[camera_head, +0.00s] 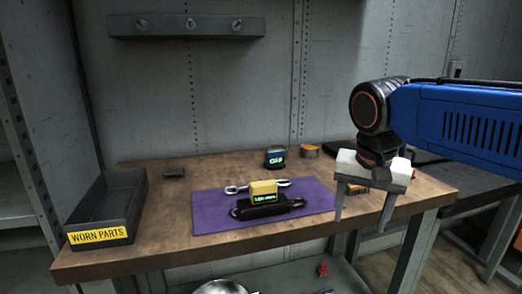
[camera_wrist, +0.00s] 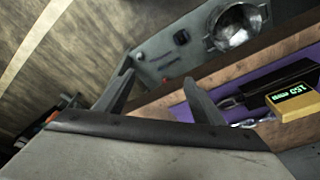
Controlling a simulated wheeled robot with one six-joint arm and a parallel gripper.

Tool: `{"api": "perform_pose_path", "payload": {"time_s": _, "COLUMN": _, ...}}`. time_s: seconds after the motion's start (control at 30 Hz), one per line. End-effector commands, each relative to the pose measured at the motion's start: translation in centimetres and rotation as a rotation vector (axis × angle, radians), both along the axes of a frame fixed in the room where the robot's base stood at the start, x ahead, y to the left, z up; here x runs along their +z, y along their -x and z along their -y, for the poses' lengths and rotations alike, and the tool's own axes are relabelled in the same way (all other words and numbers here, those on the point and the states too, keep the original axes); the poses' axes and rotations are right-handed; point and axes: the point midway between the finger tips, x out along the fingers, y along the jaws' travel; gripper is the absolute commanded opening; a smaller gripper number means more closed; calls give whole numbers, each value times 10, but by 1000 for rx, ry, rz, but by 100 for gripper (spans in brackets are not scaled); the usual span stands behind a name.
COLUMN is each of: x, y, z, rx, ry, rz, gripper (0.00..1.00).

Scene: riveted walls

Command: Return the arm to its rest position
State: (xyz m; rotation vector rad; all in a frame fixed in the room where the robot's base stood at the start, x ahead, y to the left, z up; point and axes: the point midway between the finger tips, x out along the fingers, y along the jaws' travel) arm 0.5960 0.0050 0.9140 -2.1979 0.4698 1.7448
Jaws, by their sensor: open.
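My gripper (camera_head: 361,224) hangs at the end of my blue arm at the right of the head view. Its two pale fingers point down, spread apart, with nothing between them. It is near the front right of the wooden workbench (camera_head: 160,235), just right of the purple mat (camera_head: 215,215). In the wrist view my gripper (camera_wrist: 158,80) also shows spread, empty fingers. On the mat are a yellow block with a lit display (camera_head: 263,190), a black handled tool (camera_head: 268,208) and a wrench (camera_head: 236,188). The yellow block also shows in the wrist view (camera_wrist: 294,103).
A dark bin labelled WORN PARTS (camera_head: 97,236) stands at the bench's left. A metal bowl (camera_wrist: 237,28) sits on the lower shelf.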

Motion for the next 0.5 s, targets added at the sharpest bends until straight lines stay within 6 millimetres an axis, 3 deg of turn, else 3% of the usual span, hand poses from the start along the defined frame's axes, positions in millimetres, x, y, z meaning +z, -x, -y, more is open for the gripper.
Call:
{"api": "perform_pose_path", "payload": {"time_s": 0.03, "x": -13, "y": 12, "z": 13, "rx": 34, "ry": -4, "rz": 13, "gripper": 62}}
{"api": "perform_pose_path", "payload": {"time_s": 0.2, "x": -59, "y": 46, "z": 41, "rx": 180, "ry": -1, "rz": 62, "gripper": 62}}
{"api": "perform_pose_path", "payload": {"time_s": 0.5, "x": -133, "y": 95, "z": 70, "rx": 385, "ry": 47, "rz": 156, "gripper": 62}}
